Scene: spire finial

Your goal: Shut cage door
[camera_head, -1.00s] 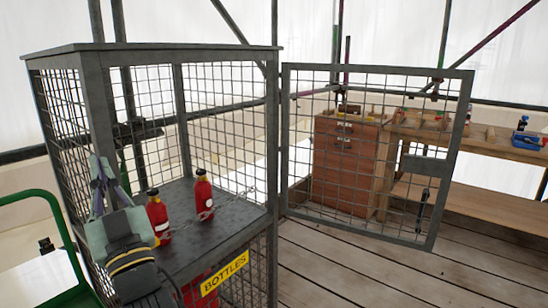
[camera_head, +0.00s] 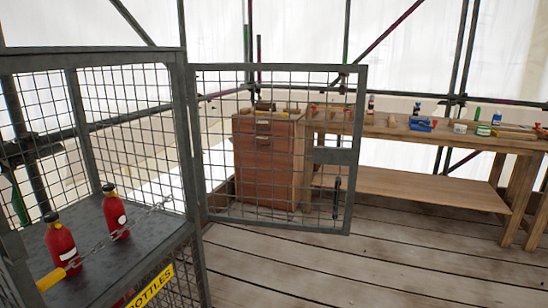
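The cage door (camera_head: 280,228), a grey steel frame with wire mesh, stands open in the head view. Its left edge is at the cage's right front post, and it extends out to the right. A flat grey plate (camera_head: 335,156) and a dark handle (camera_head: 337,195) are near its free right edge. The cage (camera_head: 187,130) fills the left side and is partly cut off by the frame. Two red bottles (camera_head: 61,243) with dark tops stand on its shelf behind a chain (camera_head: 143,217). My gripper is not in view.
A reddish-brown drawer cabinet (camera_head: 265,160) stands behind the door mesh. A wooden workbench (camera_head: 430,189) with tools and pots runs to the right. The plank floor (camera_head: 400,265) in front of the door is clear. A yellow BOTTLES sign (camera_head: 150,288) is on the cage.

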